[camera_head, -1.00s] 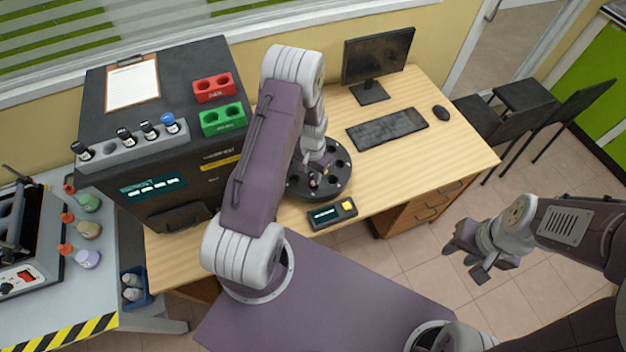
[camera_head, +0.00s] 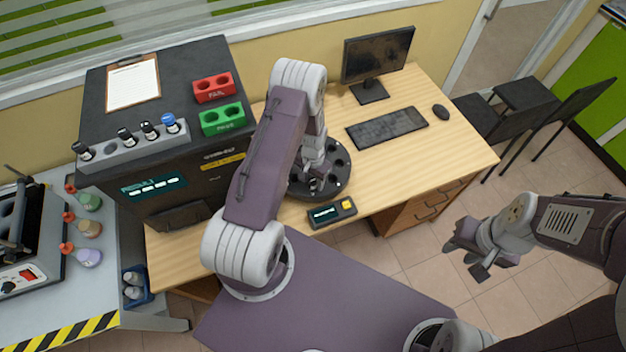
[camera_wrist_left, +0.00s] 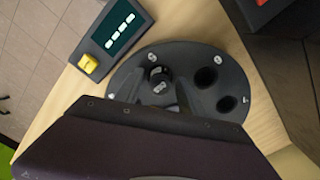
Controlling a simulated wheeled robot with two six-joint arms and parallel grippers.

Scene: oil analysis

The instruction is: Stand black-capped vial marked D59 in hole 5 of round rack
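The black round rack (camera_head: 338,185) stands on the wooden desk, partly hidden behind my left arm; it also shows in the left wrist view (camera_wrist_left: 232,70). A black-capped vial (camera_wrist_left: 158,75) stands in one of its holes, with pale marks on the cap too small to read surely. My left gripper (camera_head: 315,183) is low over the rack. In the left wrist view its fingers (camera_wrist_left: 166,88) appear spread either side of the vial, with a gap on the right side. My right gripper (camera_head: 470,258) is open and empty, over the floor at the right.
A small display box with a yellow button (camera_head: 346,205) sits in front of the rack. A grey vial holder (camera_head: 135,150) with several capped vials stands on the dark machine, near the red block (camera_head: 213,88) and green block (camera_head: 222,119). A keyboard (camera_head: 387,129) lies to the right.

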